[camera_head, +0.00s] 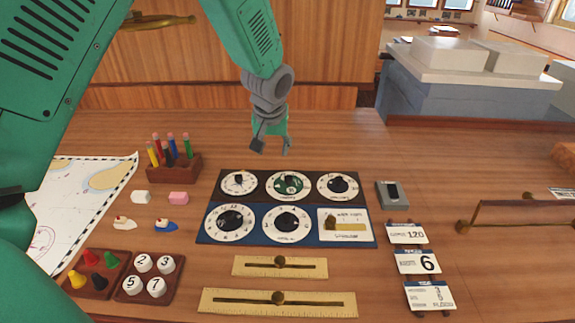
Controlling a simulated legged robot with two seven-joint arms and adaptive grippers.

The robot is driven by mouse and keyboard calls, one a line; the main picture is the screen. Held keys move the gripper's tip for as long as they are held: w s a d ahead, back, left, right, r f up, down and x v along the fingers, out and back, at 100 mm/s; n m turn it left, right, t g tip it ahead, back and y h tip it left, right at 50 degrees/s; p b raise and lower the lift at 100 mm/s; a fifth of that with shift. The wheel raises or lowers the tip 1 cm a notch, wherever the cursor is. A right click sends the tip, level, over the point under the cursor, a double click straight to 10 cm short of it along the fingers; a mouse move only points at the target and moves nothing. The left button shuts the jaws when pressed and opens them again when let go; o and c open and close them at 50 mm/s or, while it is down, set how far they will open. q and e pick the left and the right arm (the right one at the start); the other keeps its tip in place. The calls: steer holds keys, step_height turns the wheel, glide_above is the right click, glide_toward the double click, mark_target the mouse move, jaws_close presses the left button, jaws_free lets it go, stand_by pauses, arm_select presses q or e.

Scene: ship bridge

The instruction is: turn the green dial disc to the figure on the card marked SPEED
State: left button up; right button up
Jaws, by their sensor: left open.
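The green dial disc (290,185) is the middle dial in the top row of a dark panel, with a white ring and a black knob. My left gripper (271,147) hangs open and empty above the table, behind the panel and apart from the dial. Three white cards stand at the right: a card with 120 (408,234), a card with a large 6 (417,262) and a card with smaller print (429,298). Their small labels are too blurred to read, so I cannot tell which is marked SPEED. My right gripper is not in view.
White dials (239,184) flank the green one. A blue panel (375,238) with two dials and a lever lies in front. Brass sliders (280,266), a pencil block (175,168), a grey switch (392,195) and a brass rail (505,203) surround them. The table behind is clear.

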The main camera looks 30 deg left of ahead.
mark_target(288, 178)
arm_select(q)
steer(key=w+f+m, duration=0.1)
steer(key=f, duration=0.2)
steer(key=w+d+f+m+p, duration=0.1)
steer(key=w+f, duration=0.1)
steer(key=f, duration=0.2)
steer(key=w+f+h+p, duration=0.1)
steer(key=f, duration=0.2)
steer(key=shift+w+d+f+m+t, duration=0.15)
steer(key=shift+f+m+t, duration=0.2)
steer(key=shift+m+t, duration=0.05)
steer(key=shift+w+f, duration=0.15)
steer(key=shift+f, duration=0.2)
steer(key=shift+d, duration=0.15)
jaws_close()
